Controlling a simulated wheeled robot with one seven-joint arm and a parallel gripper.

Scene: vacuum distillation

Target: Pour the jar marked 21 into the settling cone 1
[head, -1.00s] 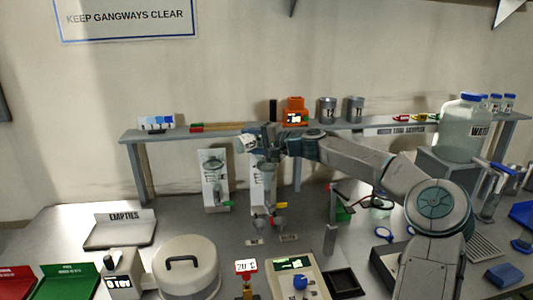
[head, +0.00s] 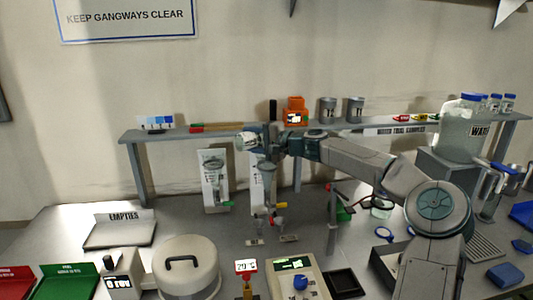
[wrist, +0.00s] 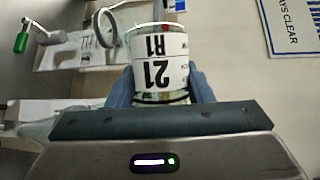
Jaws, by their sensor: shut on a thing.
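My gripper (head: 266,143) is shut on the jar marked 21 (wrist: 160,62), which shows close up in the wrist view between the fingers. In the head view the jar (head: 246,140) is small, tipped over on its side and pointing left, in front of the shelf. Two settling cones stand on white backboards below: the left cone (head: 212,165) has a green tap, the right cone (head: 264,172) a red one. The jar is higher than both, between them. The left cone's rim (wrist: 104,28) shows beside the jar in the wrist view. I cannot read which cone is 1.
The grey shelf (head: 165,134) behind holds an orange device (head: 295,111) and metal cans (head: 327,110). An empties tray (head: 118,240) lies at the left. A white lidded vessel (head: 186,270) and a balance (head: 292,279) stand at the front. A large water jar (head: 462,125) is at the right.

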